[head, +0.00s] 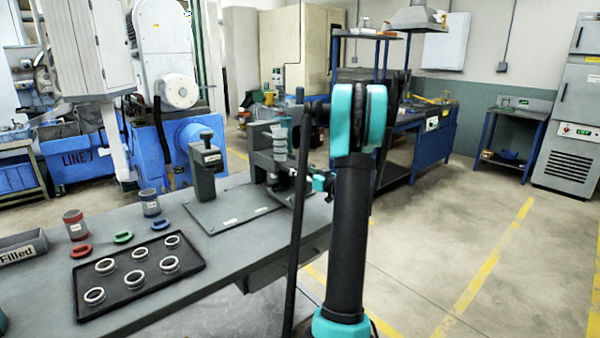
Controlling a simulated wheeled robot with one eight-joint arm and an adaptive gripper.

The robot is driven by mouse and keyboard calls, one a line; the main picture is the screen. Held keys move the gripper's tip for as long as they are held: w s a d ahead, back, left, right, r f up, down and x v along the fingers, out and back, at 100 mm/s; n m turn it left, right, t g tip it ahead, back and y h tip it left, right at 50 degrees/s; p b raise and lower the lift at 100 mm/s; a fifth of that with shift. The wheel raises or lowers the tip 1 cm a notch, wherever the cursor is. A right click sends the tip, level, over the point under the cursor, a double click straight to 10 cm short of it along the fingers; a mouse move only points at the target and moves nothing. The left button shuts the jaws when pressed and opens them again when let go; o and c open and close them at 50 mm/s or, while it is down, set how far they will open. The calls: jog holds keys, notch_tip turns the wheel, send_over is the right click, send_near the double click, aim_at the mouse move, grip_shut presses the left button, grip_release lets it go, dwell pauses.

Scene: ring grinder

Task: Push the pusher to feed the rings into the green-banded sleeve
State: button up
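A metal fixture stands on a grey base plate (232,207) on the workbench. Its left post (206,165) has a dark knob on top; I cannot tell whether this is the pusher. A light stack that looks like rings (279,140) shows at the right bracket (258,150). My arm reaches over from the right, and my gripper (289,178) appears to be low at the fixture's right side. Its fingers are small and partly hidden, so I cannot tell whether they are open or touching anything. I cannot make out the green-banded sleeve; a green oval stand (123,238) is empty.
A black tray (140,298) holds several metal rings. Red (75,224) and blue (150,203) cups stand behind it, near empty red (81,251) and blue (160,225) stands. A bin marked "Filled" (22,252) is at the far left. Open floor lies to the right.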

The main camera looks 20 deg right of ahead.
jog(key=shift+s, duration=0.1)
jog(key=shift+v, duration=2.45)
